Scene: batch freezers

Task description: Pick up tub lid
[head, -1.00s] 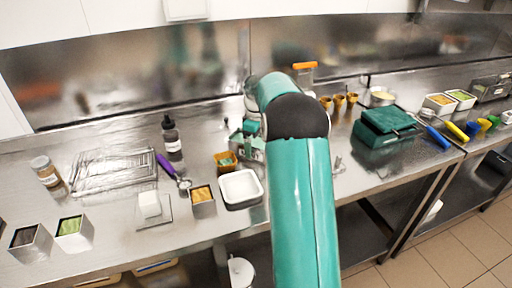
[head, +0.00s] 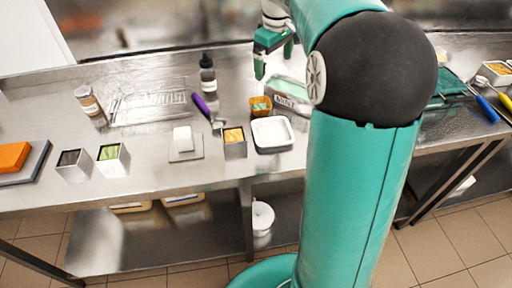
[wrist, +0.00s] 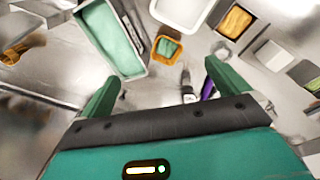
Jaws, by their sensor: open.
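I see no thing that I can surely name as the tub lid. A shallow white square tub or lid (head: 272,134) lies near the counter's front edge; it also shows at the top of the wrist view (wrist: 180,12). My gripper (head: 273,60) is open and empty, pointing down above the back of the counter, behind the white piece. In the wrist view its two fingers (wrist: 160,78) stand wide apart, with nothing between them but distant counter items. A metal pan with green contents (wrist: 113,38) and an orange cup (wrist: 166,48) lie beyond the fingertips.
Metal tins with green (head: 112,159) and orange filling (head: 234,142), a white block (head: 182,138) on a plate, a purple-handled scoop (head: 203,105), a dark bottle (head: 208,75) and a wire rack (head: 150,108) stand around. A white round container (head: 262,215) sits on the lower shelf.

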